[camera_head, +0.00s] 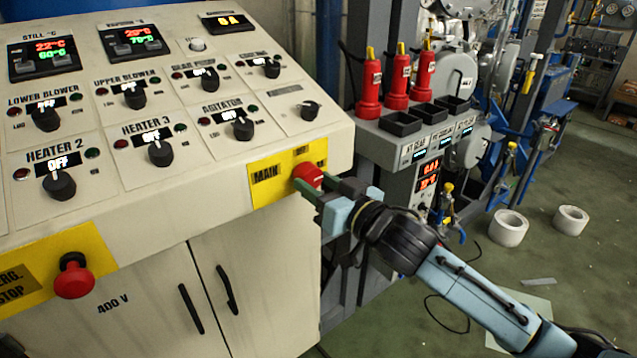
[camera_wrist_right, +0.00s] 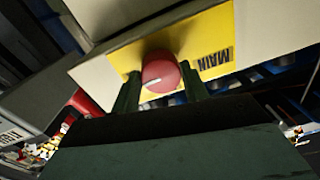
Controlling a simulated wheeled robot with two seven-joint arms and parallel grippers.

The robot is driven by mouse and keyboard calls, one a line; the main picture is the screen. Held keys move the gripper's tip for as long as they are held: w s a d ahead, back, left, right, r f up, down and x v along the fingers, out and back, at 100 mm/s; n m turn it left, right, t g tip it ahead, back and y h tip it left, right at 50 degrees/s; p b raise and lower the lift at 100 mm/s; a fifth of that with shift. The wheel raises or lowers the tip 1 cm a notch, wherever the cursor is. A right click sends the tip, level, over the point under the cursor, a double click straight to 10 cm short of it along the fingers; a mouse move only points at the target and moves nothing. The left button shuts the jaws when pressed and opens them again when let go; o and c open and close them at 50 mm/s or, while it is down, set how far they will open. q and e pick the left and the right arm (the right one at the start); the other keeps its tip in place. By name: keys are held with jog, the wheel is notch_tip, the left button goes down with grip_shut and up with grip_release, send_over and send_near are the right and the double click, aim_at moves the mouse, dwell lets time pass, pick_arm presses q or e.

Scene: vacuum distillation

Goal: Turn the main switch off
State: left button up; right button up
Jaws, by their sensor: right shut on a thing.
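The main switch is a red round knob (camera_head: 308,176) on a yellow plate (camera_head: 268,184) marked MAIN, at the right end of the control panel's front edge. My right gripper (camera_head: 312,190) reaches it from the lower right and is shut on the knob. In the right wrist view the red knob (camera_wrist_right: 161,73) sits between the two dark green fingers (camera_wrist_right: 160,90). A white pointer line shows on the knob's face. The yellow plate with MAIN upside down (camera_wrist_right: 217,58) lies behind it. My left gripper is not in view.
A red emergency stop button (camera_head: 73,276) is on the yellow plate at the panel's lower left. Several black knobs, including the Heater 3 knob (camera_head: 160,153), cover the sloped panel. Red bottles (camera_head: 398,80) stand on a grey ledge to the right. White rolls (camera_head: 508,228) lie on the green floor.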

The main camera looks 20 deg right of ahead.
jog(key=n+p, duration=0.2)
jog(key=shift+r+p, duration=0.2)
jog(key=shift+p, duration=0.15)
jog(key=n+p, duration=0.4)
jog(key=n, duration=0.1)
jog(key=shift+n, duration=0.4)
jog(key=n+p, duration=0.3)
jog(key=n, duration=0.1)
jog(key=n+p, duration=0.2)
jog(key=n, duration=0.3)
jog(key=shift+h, duration=0.4)
jog(key=shift+n, duration=0.3)
jog(key=shift+d, duration=0.1)
jog(key=o, duration=1)
